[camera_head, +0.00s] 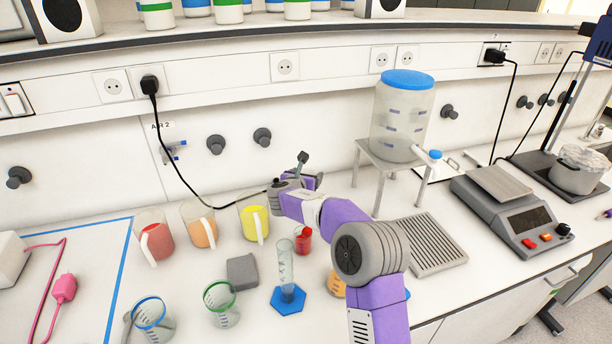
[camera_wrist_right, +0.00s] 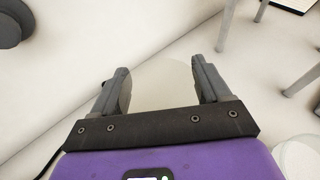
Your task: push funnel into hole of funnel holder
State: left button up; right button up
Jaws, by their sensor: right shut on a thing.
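My right gripper (camera_head: 290,183) reaches over the bench toward the back wall, behind the yellow beaker. In the right wrist view its two grey fingers (camera_wrist_right: 160,76) stand apart with a pale, translucent round thing between them, which looks like the funnel (camera_wrist_right: 163,92). The gripper is shut on it. Its lower part is hidden by the gripper's body, and I cannot make out the funnel in the head view. I cannot pick out the funnel holder or its hole in either view. My left gripper is not in view.
Beakers with red (camera_head: 162,244), orange (camera_head: 205,235) and yellow (camera_head: 254,222) contents stand left of my arm. A measuring cylinder (camera_head: 285,262) stands in front. A blue-lidded tank (camera_head: 401,122) on a metal stand and a scale (camera_head: 515,212) are on the right.

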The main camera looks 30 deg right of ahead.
jog(key=shift+r, duration=0.15)
jog(key=shift+f+b, duration=1.55)
jog(key=shift+f, duration=0.55)
dwell(0.8)
jog(key=o, duration=1.1)
notch_tip(320, 180, up, 10)
jog(key=p, duration=0.4)
jog(key=shift+r, duration=0.1)
